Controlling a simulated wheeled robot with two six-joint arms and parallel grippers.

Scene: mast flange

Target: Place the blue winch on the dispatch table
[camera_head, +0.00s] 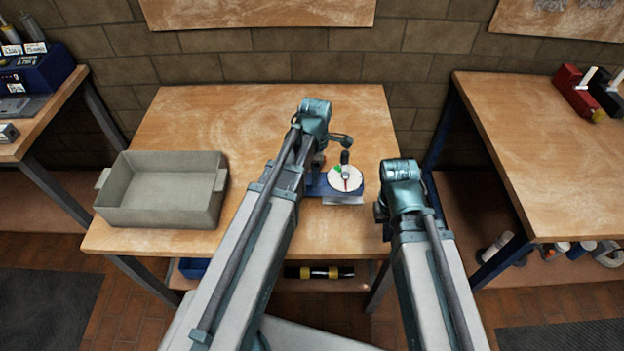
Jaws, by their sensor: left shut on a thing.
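A blue device with a round white dial (345,178) lies on the middle table (240,110). It appears to be the blue winch (357,190). The dial carries a red line, a green mark and an upright black knob; a grey plate shows at the front. My left gripper (319,163) is at the left part of the winch, shut on it; my arm hides the fingertips and much of the body. My right arm is bent at the table's right front edge, its fingers hidden. I cannot tell which table is the dispatch table.
An empty grey bin (160,217) stands at the left of the middle table. The right table (530,130) holds a red device (577,92) and a black one (607,93) at its back; its front is clear. A side table (45,120) with equipment stands left. Gaps separate the tables.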

